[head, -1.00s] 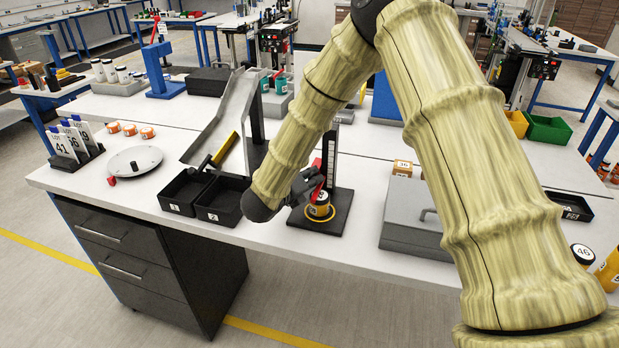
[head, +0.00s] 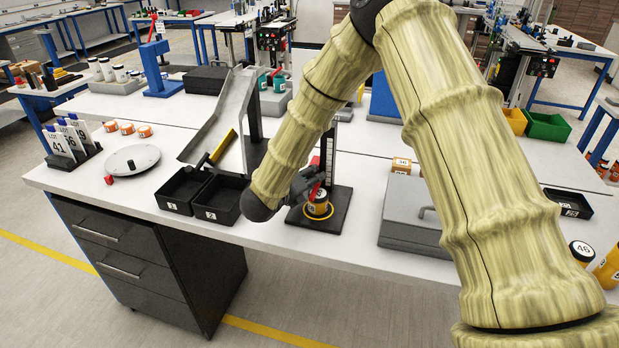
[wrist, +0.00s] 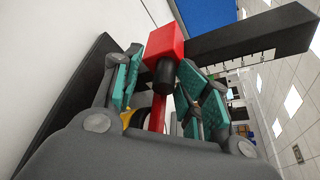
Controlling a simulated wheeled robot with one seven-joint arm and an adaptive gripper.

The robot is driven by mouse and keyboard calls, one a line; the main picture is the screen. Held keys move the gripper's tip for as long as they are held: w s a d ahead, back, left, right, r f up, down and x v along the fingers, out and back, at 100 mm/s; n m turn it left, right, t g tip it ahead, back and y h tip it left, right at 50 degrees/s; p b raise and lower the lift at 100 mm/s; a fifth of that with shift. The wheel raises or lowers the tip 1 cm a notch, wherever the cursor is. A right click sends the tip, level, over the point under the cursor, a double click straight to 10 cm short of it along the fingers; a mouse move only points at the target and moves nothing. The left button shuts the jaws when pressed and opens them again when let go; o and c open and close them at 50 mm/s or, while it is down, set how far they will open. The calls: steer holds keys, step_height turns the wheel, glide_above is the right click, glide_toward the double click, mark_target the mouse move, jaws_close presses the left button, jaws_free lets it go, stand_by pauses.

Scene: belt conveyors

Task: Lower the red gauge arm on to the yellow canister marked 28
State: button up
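The red gauge arm (wrist: 164,46) has a square red block with a black knob (wrist: 166,75) in front, and a thin red bar below. It stands by a dark upright post with a scale (head: 328,152). A yellow canister (head: 318,207) stands upright on the dark base under the arm; its label is too small to read surely. My gripper (head: 309,182) is at the arm, just above the canister. In the wrist view its teal-padded fingers (wrist: 163,68) stand apart on either side of the red block and knob. Whether they press on the block cannot be told.
Two black bins (head: 218,199) stand left of the gauge, by a grey chute (head: 215,125). Yellow canisters (head: 582,253) stand at the far right. The table edge is close in front.

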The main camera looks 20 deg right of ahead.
steer(key=v, duration=1.1)
steer(key=shift+s+a+r, duration=0.2)
steer(key=shift+a, duration=0.15)
steer(key=shift+a, duration=0.15)
